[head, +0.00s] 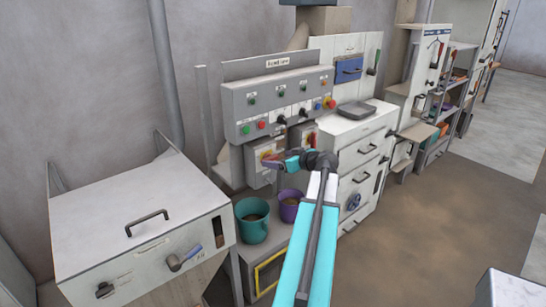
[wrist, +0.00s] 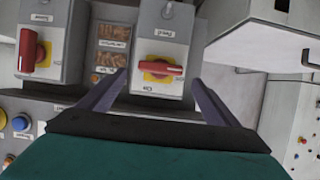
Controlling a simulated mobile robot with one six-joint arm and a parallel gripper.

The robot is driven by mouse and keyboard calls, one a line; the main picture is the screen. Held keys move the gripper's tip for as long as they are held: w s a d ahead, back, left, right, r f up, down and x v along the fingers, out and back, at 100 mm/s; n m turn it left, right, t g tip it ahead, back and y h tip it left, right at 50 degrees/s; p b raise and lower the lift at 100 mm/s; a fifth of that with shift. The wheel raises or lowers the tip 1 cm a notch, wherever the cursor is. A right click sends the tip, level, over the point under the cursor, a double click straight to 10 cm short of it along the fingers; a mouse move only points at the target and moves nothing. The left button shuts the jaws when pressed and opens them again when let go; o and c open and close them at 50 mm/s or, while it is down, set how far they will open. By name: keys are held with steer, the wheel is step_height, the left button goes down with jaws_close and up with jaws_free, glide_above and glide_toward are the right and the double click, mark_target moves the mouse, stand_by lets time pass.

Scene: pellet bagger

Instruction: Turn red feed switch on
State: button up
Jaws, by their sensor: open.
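The red feed switch (wrist: 160,68) is a red handle on a yellow plate, on a grey box whose label looks like "Feed". Its handle lies roughly crosswise in the wrist view. In the head view its box (head: 254,165) hangs under the button panel, partly hidden by my gripper. My gripper (head: 268,159) is open and empty in front of it. In the wrist view the purple fingers of my gripper (wrist: 155,80) stand on either side of the handle, with gaps showing; I cannot tell whether the tips reach its depth.
A second red switch (wrist: 29,52) on a neighbouring box has its handle upright in the wrist view. The button panel (head: 283,94) is above. A teal bucket (head: 252,226) and a purple bucket (head: 289,207) stand below. A white drawer cabinet (head: 352,130) is at the right.

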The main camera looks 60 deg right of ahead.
mark_target(271, 158)
steer(key=shift+p+x, duration=0.55)
steer(key=shift+x, duration=1.65)
steer(key=shift+c, duration=0.2)
steer(key=c, duration=1)
